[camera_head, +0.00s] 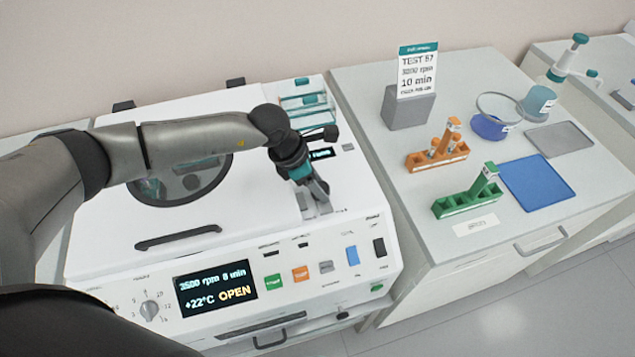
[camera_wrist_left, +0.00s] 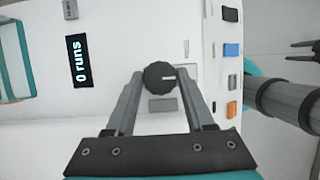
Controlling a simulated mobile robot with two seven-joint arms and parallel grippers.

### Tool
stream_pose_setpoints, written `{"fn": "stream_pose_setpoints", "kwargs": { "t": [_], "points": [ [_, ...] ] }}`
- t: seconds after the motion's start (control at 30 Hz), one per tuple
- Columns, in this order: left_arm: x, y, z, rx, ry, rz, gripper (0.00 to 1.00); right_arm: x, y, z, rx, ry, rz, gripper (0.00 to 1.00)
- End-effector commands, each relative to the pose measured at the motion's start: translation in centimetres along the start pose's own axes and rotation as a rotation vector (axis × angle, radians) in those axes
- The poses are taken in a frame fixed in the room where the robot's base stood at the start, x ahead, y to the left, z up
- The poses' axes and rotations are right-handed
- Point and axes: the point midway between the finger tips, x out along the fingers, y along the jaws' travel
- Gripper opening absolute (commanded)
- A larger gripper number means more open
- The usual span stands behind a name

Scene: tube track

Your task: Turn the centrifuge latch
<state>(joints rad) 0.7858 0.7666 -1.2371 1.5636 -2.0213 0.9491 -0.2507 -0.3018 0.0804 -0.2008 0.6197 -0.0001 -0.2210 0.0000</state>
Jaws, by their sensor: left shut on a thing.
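The centrifuge (camera_head: 105,240) is a white machine with a closed lid (camera_head: 250,195) that has a round window. Its front screen (camera_head: 215,288) reads "3500 rpm 8 min", "+22°C" and "OPEN". The latch is a dark round knob (camera_wrist_left: 159,72) with a light mark, on the lid side near the "0 runs" display (camera_wrist_left: 77,48). My left gripper (camera_head: 318,205) is shut on the knob, one finger on each side in the left wrist view (camera_wrist_left: 159,80). In the head view my gripper hides the knob. Two dark prongs, apparently my right gripper (camera_wrist_left: 303,50), stand apart at the right edge.
Beside the centrifuge, a grey bench (camera_head: 360,78) bears an orange rack (camera_head: 425,160), a green rack (camera_head: 465,203), a blue mat (camera_head: 538,183), a grey tray (camera_head: 560,138) and a sign (camera_head: 417,72). A teal-lidded rack (camera_head: 302,100) lies behind my left gripper.

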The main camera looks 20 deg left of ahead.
Motion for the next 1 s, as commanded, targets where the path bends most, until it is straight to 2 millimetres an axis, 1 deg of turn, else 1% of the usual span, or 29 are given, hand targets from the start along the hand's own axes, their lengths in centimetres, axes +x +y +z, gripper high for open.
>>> {"fn": "stream_pose_setpoints", "kwargs": {
  "t": [0.03,0.3,0.47,0.67,0.87,1.0],
  "points": [
    [0.0,0.0,0.0,0.0,0.0,-0.001,0.29,0.0,0.0,0.0,0.0,0.0,0.0,0.5],
    [0.0,0.0,0.0,-0.001,0.0,-0.001,0.0,0.0,0.0,0.0,0.001,0.0,0.0,0.5],
    [0.0,0.0,0.0,0.004,0.0,-0.003,0.0,0.1,0.0,0.0,0.002,0.001,0.0,0.5],
    [0.1,0.1,0.0,0.049,-0.001,-0.021,0.0,1.0,0.0,0.0,0.002,0.002,0.0,0.5],
    [0.4,0.2,-0.1,0.162,0.001,-0.066,0.0,3.0,0.0,0.1,0.002,0.002,0.0,0.5],
    [0.5,0.3,-0.1,0.275,0.0,-0.112,0.0,4.9,-0.1,0.3,0.002,0.003,0.0,0.5]
  ]
}}
